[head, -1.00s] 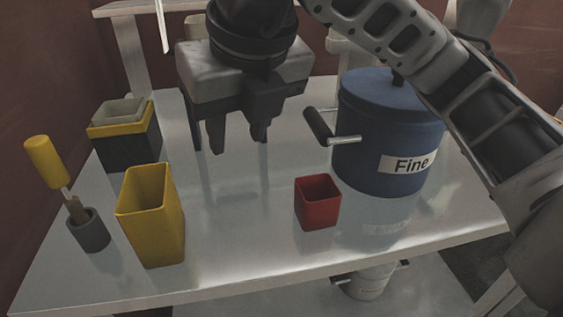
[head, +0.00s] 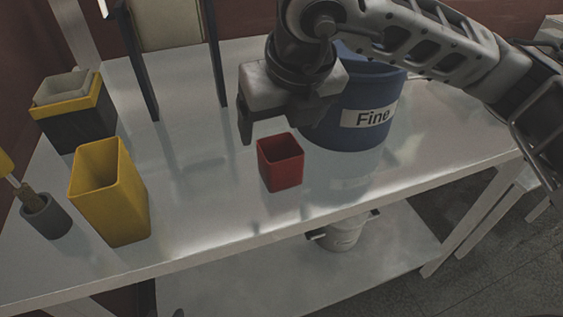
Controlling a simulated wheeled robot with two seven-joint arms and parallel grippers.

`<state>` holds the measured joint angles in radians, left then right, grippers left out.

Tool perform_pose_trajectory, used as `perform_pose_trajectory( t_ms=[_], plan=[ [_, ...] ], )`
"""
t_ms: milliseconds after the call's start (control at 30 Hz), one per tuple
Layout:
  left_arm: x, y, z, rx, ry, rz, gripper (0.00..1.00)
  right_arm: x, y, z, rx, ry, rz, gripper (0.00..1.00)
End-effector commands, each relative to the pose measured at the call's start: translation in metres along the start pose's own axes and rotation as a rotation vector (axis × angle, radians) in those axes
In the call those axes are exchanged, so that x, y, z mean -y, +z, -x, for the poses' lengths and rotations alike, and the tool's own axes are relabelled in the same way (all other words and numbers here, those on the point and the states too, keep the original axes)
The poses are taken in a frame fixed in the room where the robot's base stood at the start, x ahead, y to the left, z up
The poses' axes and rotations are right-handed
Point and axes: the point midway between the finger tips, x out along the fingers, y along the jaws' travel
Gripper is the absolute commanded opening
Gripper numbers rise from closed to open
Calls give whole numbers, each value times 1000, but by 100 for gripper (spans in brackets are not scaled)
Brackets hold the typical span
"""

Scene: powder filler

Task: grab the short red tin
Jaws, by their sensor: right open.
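The short red tin (head: 281,170) is a small open-topped square tin standing upright on the white table. My right gripper (head: 275,122) is open and empty. It hangs pointing down just above and behind the tin in the picture. One dark finger shows clearly left of the tin's rim; the other is harder to make out, against the blue drum. I cannot tell whether any finger touches the tin. My left gripper is not in view.
The blue drum labelled "Fine" (head: 345,128) stands close behind and right of the tin. A taller yellow tin (head: 120,200), a grey cup (head: 46,217) and a black-and-yellow box (head: 78,127) stand left. A black-legged stand (head: 147,95) is behind. The table (head: 200,215) is clear between the tins.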

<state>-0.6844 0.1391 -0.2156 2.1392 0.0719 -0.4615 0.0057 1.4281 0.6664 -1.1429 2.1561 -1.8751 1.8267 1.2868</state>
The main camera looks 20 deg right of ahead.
Motion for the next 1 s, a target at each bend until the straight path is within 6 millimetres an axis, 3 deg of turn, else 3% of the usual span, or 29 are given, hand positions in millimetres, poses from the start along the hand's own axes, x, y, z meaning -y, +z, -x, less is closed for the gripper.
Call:
perform_pose_trajectory(
  t_ms=[267, 600, 867, 1000],
  plan=[
    [0, -1, 1, 2, -2, -2, 36, 1, -2, -22, -1, -1, 0, 82],
    [1, -3, 3, 8, -7, -13, 36, 3, -12, -66, -1, 0, -2, 82],
    [2, 0, 2, 16, -8, -16, 36, 3, -12, -70, 1, 0, 0, 82],
    [2, 0, 2, 15, -8, -16, 36, 3, -12, -69, 1, 0, 0, 48]
  ],
)
